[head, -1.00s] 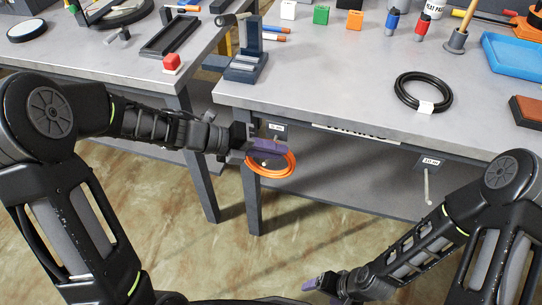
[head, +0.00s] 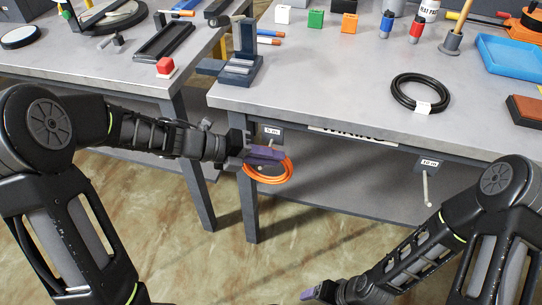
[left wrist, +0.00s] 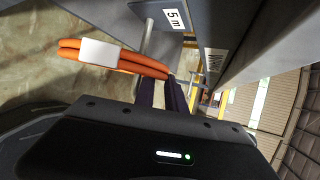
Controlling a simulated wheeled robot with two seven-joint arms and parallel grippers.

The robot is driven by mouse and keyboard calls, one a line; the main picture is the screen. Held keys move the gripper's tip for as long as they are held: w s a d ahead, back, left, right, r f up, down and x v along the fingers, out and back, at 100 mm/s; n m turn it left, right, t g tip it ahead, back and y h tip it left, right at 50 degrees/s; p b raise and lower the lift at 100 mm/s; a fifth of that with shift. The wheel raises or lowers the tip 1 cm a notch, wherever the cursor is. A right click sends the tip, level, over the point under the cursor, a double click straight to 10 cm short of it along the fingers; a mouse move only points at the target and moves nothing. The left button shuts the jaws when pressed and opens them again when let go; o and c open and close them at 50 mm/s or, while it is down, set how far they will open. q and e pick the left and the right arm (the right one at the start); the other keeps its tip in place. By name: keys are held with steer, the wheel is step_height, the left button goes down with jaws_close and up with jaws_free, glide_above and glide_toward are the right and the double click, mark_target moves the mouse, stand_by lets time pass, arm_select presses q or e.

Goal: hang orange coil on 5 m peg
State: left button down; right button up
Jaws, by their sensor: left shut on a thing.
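The orange coil (head: 268,179) hangs from my left gripper (head: 266,155), whose purple fingers are shut on it just in front of the bench edge. In the left wrist view the coil (left wrist: 140,65) has a white tag, and the gripper fingers (left wrist: 163,94) meet its right end. The 5 m label (head: 272,132) is on the bench front, just above the gripper. The 5 m peg (left wrist: 147,38) reaches down to the coil's band in the wrist view; I cannot tell whether it passes through the loop. My right gripper (head: 311,293) is low, its jaws partly cut off.
A bare 10 m peg (head: 425,188) sits below its label to the right. A black coil (head: 420,93) lies on the bench (head: 335,80). A dark blue stand (head: 243,62) is near the bench's left corner. Open floor lies below.

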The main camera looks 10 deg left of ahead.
arm_select(q)
steer(key=shift+s+a+f, duration=0.15)
steer(key=shift+s+f, duration=0.2)
steer(key=shift+f, duration=0.45)
steer(key=c, duration=1.6)
jaws_free()
steer(key=o, duration=0.3)
steer(key=shift+a+r, duration=0.1)
steer(key=shift+a, duration=0.05)
steer(key=shift+a+r, duration=0.2)
steer(key=shift+a, duration=0.1)
steer(key=r+p+v, duration=0.1)
steer(key=v, duration=0.6)
steer(key=shift+w+p, duration=0.2)
steer(key=shift+p, duration=0.1)
steer(key=shift+d+r, duration=0.1)
steer(key=shift+d, duration=0.1)
